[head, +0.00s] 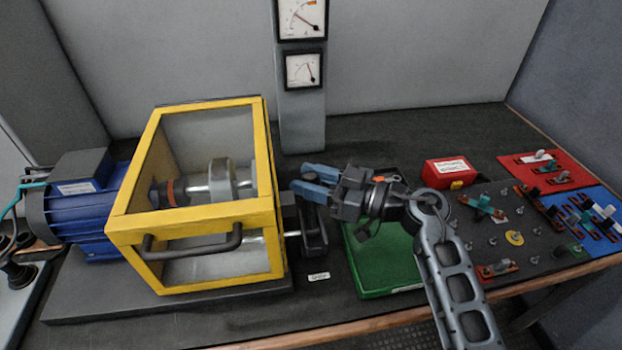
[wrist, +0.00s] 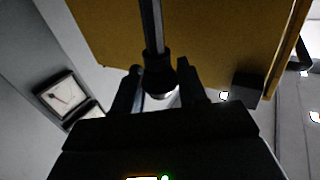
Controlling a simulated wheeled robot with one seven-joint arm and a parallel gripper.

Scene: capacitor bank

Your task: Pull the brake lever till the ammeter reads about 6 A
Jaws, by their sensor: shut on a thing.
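My gripper (head: 311,181) is just right of the yellow-framed guard, its blue fingers pointing left. In the wrist view, my gripper (wrist: 160,84) is shut on the brake lever (wrist: 152,30), a thin rod with a dark knob between the fingers. In the head view the lever's grip is mostly hidden by the fingers; a black brake part (head: 313,238) shows below them. Two square meters stand on the grey post: an upper meter (head: 302,17), needle slanting up-left, and a lower meter (head: 303,70), needle slanting down-right. Their lettering is too small to tell which is the ammeter.
The yellow guard (head: 195,217) covers a shaft and wheel driven by a blue motor (head: 85,205). A green tray (head: 375,268) lies under my arm. A red box (head: 449,171) and a terminal board (head: 510,225) are to the right.

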